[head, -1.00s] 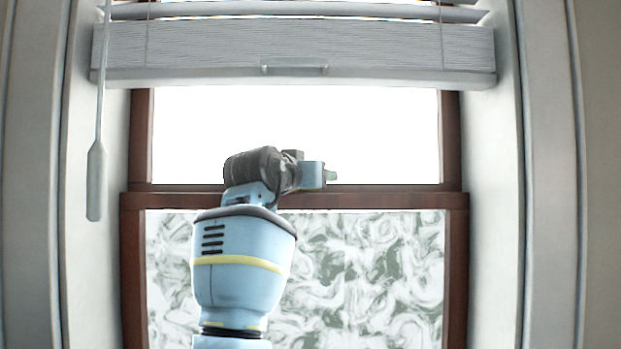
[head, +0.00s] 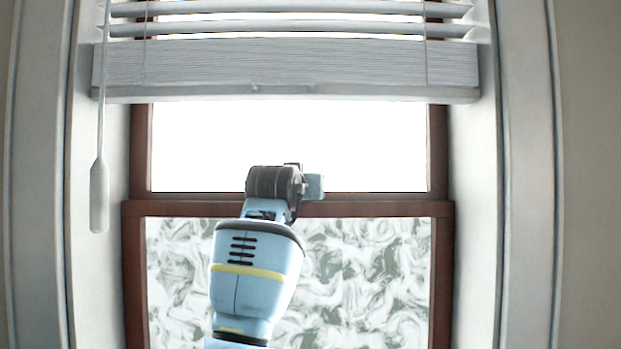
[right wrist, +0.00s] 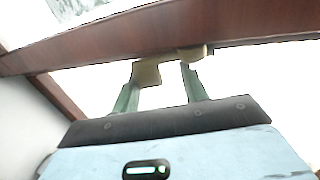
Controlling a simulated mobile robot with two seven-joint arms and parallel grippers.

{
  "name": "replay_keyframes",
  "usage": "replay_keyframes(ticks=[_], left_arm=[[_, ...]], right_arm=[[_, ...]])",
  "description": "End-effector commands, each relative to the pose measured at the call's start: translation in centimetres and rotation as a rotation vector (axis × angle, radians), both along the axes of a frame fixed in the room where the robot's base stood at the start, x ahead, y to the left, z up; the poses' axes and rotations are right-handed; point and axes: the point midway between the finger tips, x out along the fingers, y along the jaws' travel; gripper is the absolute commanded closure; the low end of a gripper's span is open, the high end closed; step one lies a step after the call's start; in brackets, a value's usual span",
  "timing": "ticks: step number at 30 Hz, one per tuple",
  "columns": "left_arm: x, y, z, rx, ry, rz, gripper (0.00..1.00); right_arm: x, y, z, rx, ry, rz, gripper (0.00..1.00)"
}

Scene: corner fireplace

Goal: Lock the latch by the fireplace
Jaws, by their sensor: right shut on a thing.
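The latch (right wrist: 147,73) shows in the right wrist view as small tan, brass-like pieces on the dark red-brown window rail (right wrist: 110,42). I cannot tell whether it is locked. My right gripper (right wrist: 161,84) has two green fingers reaching to the latch, with the larger latch piece between them by the left finger; it is shut on the latch. In the head view my right gripper's blue body (head: 315,187) is at the middle rail (head: 390,208); its fingers and the latch are hidden there. My left gripper is in neither current view.
White blinds (head: 280,65) hang above, with a wand (head: 99,196) at left. Patterned frosted glass (head: 375,275) fills the lower pane. White window jambs (head: 475,180) stand close on both sides.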

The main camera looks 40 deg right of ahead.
Motion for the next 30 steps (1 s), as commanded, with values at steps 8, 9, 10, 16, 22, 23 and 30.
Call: replay_keyframes(ticks=[8, 9, 10, 16, 22, 23, 30], left_arm=[[-0.05, 0.26, -0.17, 0.007, 0.003, -0.002, 1.0], [-0.07, 0.26, -0.17, 0.007, 0.003, -0.002, 1.0], [-0.08, 0.25, -0.18, 0.006, 0.003, -0.001, 1.0], [-0.08, 0.13, -0.11, 0.002, 0.002, 0.001, 1.0], [-0.04, 0.05, -0.05, 0.0, 0.001, 0.003, 1.0], [-0.04, 0.05, -0.04, 0.0, 0.001, 0.003, 1.0], [-0.05, 0.03, -0.02, -0.001, 0.0, 0.003, 1.0]], right_arm=[[0.33, -0.58, -0.08, 0.0, -0.003, 0.151, 0.79], [0.39, -0.62, -0.09, 0.001, -0.003, 0.171, 0.79], [0.43, -0.64, -0.11, 0.0, -0.002, 0.184, 0.79], [0.59, -0.73, -0.08, -0.002, -0.002, 0.242, 0.79], [0.63, -0.69, -0.07, -0.002, -0.002, 0.249, 0.79], [0.63, -0.69, -0.07, -0.002, -0.002, 0.249, 0.79], [0.64, -0.67, -0.05, -0.002, -0.002, 0.249, 0.39]])
